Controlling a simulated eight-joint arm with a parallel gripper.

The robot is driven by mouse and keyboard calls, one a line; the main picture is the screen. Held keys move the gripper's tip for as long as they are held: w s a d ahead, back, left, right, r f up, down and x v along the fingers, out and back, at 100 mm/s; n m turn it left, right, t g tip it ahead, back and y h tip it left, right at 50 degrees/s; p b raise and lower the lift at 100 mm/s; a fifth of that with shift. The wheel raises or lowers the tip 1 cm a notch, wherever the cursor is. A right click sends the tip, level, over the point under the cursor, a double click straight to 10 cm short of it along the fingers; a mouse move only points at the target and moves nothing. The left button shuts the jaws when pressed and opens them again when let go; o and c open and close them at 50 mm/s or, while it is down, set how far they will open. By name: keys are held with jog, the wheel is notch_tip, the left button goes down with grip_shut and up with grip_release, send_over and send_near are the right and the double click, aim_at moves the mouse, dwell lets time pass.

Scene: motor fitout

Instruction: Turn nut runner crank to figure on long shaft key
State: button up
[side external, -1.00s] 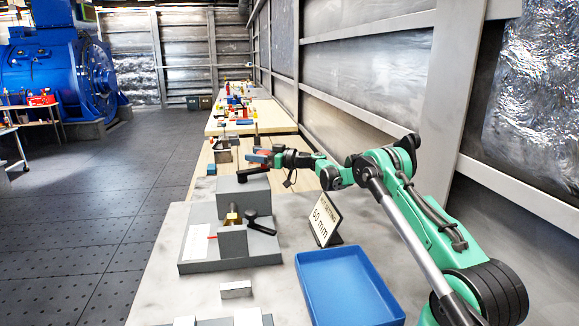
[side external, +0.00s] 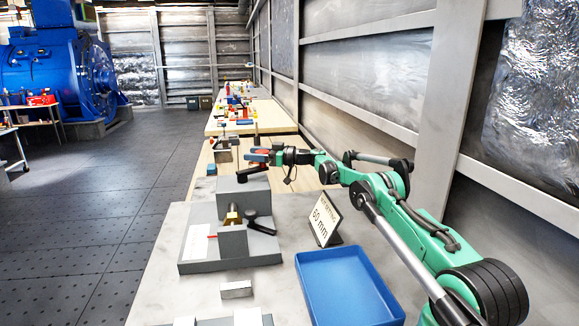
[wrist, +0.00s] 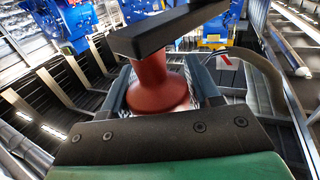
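My gripper (side external: 262,156) is over the far side of the grey block (side external: 243,194) in the side view. In the wrist view its two fingers (wrist: 160,80) stand on either side of a red crank knob (wrist: 152,85), which they appear to hold. The crank's dark arm (wrist: 165,28) crosses beyond the knob. A sign (side external: 325,220) reads 60 mm. A fixture in front of the block carries a white scale plate (side external: 198,243) with a red pointer (side external: 212,237). The figure at the pointer is too small to read.
A black lever (side external: 260,222) and a brass-coloured part (side external: 233,217) sit on the fixture. A blue tray (side external: 345,285) stands front right. A small metal bar (side external: 236,290) lies before the fixture. More benches (side external: 250,122) run behind; a wall stands right.

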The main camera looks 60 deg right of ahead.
jog(key=shift+o, duration=1.4)
jog(key=shift+v, duration=2.8)
